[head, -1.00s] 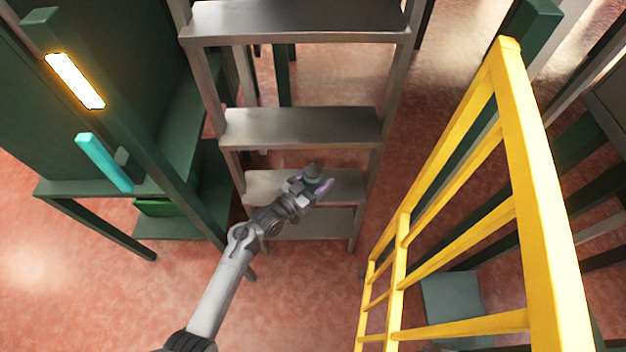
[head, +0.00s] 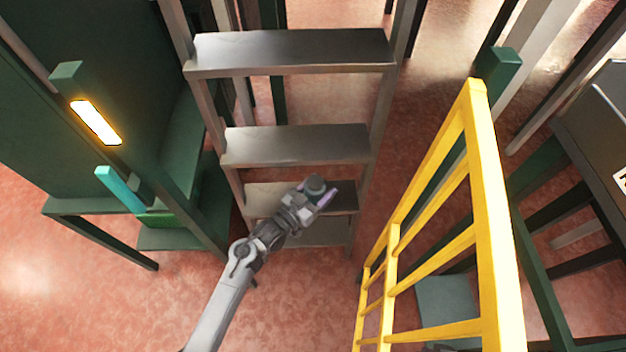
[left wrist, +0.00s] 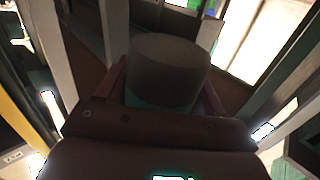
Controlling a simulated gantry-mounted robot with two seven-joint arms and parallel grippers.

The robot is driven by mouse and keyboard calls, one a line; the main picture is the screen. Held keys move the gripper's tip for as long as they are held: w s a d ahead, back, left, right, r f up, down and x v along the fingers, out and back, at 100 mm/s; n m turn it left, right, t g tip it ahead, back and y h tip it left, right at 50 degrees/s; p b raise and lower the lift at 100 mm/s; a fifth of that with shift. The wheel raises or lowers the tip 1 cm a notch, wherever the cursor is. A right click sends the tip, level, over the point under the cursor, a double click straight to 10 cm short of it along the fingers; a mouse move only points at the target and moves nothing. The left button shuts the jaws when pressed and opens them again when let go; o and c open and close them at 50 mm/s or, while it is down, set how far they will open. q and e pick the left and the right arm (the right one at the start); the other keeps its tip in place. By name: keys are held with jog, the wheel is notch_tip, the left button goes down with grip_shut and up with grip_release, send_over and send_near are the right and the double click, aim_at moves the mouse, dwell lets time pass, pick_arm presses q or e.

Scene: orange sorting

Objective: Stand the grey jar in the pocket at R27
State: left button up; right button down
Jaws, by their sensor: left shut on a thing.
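The grey jar (head: 315,185) is held upright, or nearly so, between the purple fingers of my left gripper (head: 322,194) in the head view. Behind the gripper in the picture is a lower step of a grey metal stepped stand; I cannot tell the height between them. In the left wrist view the jar (left wrist: 168,68) fills the middle, with a grey top and a teal band low on its side, and the gripper (left wrist: 165,95) is shut around it. No pocket marked R27 can be made out. My right gripper is in neither view.
The grey stepped stand (head: 295,143) rises in the centre. A yellow ladder-like rail (head: 490,220) stands close on the right. A dark green cabinet frame (head: 70,205) with a glowing lamp (head: 97,121) and a teal bar (head: 120,188) is on the left. Reddish floor lies open at lower left.

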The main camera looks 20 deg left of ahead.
pick_arm(q)
jog(key=s+d+r+p, duration=0.6)
jog(key=s+r+p, duration=0.2)
jog(key=r+p, duration=0.2)
jog(key=s+a+r+n+t+y+p, duration=0.1)
jog(key=a+r+y+p, duration=0.2)
jog(key=r, duration=0.5)
jog(key=s+a+r+n+y+p, duration=0.1)
jog(key=a+r+n+p, duration=0.15)
jog(key=a+r, duration=0.4)
jog(key=s+a+r+n+t+y+p, duration=0.1)
jog(key=a+r+y+p, duration=0.2)
jog(key=r, duration=0.7)
notch_tip(320, 180, up, 27)
jog(key=s+p, duration=0.1)
jog(key=p, duration=3.8)
jog(key=shift+s+r+g, duration=0.2)
jog(key=shift+s+g, duration=0.1)
jog(key=shift+s, duration=0.1)
jog(key=shift+d, duration=0.15)
